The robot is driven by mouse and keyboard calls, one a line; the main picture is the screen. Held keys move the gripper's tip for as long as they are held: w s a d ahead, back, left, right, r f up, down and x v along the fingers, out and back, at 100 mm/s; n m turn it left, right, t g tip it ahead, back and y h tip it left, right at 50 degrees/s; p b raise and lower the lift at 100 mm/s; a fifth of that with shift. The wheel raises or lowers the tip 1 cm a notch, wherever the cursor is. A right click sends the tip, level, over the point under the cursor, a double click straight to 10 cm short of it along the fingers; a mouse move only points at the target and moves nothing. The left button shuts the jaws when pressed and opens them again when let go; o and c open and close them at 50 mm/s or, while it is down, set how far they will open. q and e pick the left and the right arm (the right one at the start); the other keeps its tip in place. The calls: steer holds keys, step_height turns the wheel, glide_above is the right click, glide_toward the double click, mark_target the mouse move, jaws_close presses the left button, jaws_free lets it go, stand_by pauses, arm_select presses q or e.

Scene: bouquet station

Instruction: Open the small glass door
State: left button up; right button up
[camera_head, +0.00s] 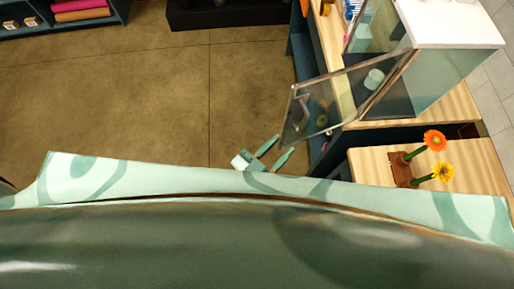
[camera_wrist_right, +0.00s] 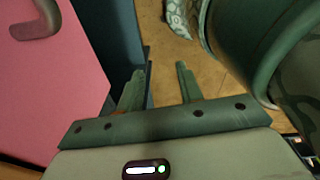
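The small glass door (camera_head: 328,100) has a thin dark metal frame and a handle (camera_head: 301,106) near its left end. It stands swung out from the glass cabinet (camera_head: 432,77), which has a white top, so the door is open. My left gripper (camera_head: 283,145) is below and left of the door's outer end, apart from it in the picture. Its two fingers are spread and nothing shows between them. My right gripper (camera_wrist_right: 160,75) shows in the right wrist view with its fingers apart and empty. The right gripper cannot be seen in the head view.
In the right wrist view, a pink panel (camera_wrist_right: 50,90) with a handle is left of the fingers. The floor (camera_head: 150,100) left of the cabinet is clear.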

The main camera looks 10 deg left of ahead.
arm_select(q)
steer(key=b+v, duration=0.1)
steer(key=v, duration=0.6)
steer(key=shift+s+a, duration=0.2)
steer(key=shift+s, duration=0.15)
